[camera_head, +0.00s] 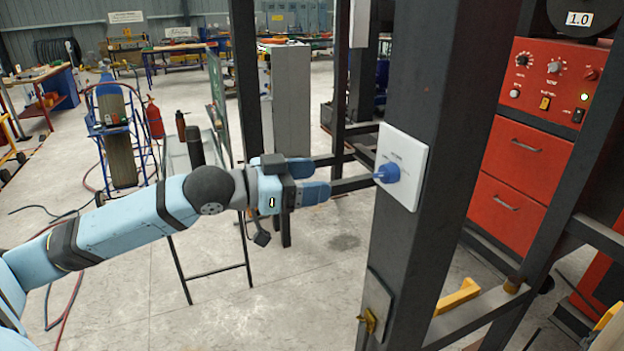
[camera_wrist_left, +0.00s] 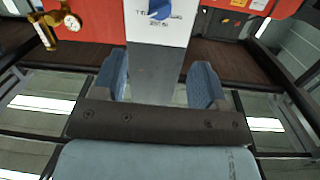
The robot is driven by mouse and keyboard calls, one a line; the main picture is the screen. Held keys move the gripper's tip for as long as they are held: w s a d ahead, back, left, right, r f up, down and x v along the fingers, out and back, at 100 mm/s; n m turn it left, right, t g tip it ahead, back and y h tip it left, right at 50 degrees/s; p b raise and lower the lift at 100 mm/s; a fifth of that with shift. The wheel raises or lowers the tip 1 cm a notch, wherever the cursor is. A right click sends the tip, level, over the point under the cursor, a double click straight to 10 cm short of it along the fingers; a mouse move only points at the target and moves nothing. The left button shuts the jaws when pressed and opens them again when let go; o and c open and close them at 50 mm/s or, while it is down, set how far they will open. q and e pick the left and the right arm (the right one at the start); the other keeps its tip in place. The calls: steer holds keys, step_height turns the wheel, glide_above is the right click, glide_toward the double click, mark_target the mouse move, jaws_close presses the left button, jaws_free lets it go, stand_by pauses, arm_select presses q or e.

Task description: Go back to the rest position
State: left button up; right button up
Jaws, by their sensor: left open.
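My left gripper (camera_head: 322,180) comes in from the left in the head view, its arm stretched out across the middle. Its blue fingers are spread, with nothing between them that they hold. A white plate (camera_head: 405,160) with a blue knob (camera_head: 388,173) is fixed to the dark upright post, to the right of the gripper. A gap separates the fingertips from the knob. In the left wrist view the open fingers (camera_wrist_left: 158,75) show on either side of the grey post, and the plate and knob (camera_wrist_left: 159,9) are at the top, cut off. My right gripper is not in view.
The dark post (camera_head: 436,110) and its crossbars stand close by on the right. A red cabinet (camera_head: 525,155) with drawers is behind it. A small brass fitting (camera_head: 368,322) sits low on the post. A fire extinguisher (camera_head: 154,118) and workbenches stand farther back. Open floor lies below the arm.

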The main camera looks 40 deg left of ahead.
arm_select(q)
step_height(320, 180, down, 22)
steer(key=s+d+n+y+p, duration=0.2)
steer(key=n+y+p, duration=0.2)
steer(key=s+d+f+g+y+p, duration=0.1)
steer(key=s+d+f, duration=0.4)
steer(key=s+f, duration=0.3)
steer(key=s+d+f+g+y+p, duration=0.1)
steer(key=s+d+f, duration=0.4)
steer(key=f, duration=0.5)
steer(key=s+g, duration=0.1)
steer(key=s, duration=0.1)
steer(key=shift+s+n, duration=0.35)
steer(key=shift+n, duration=0.05)
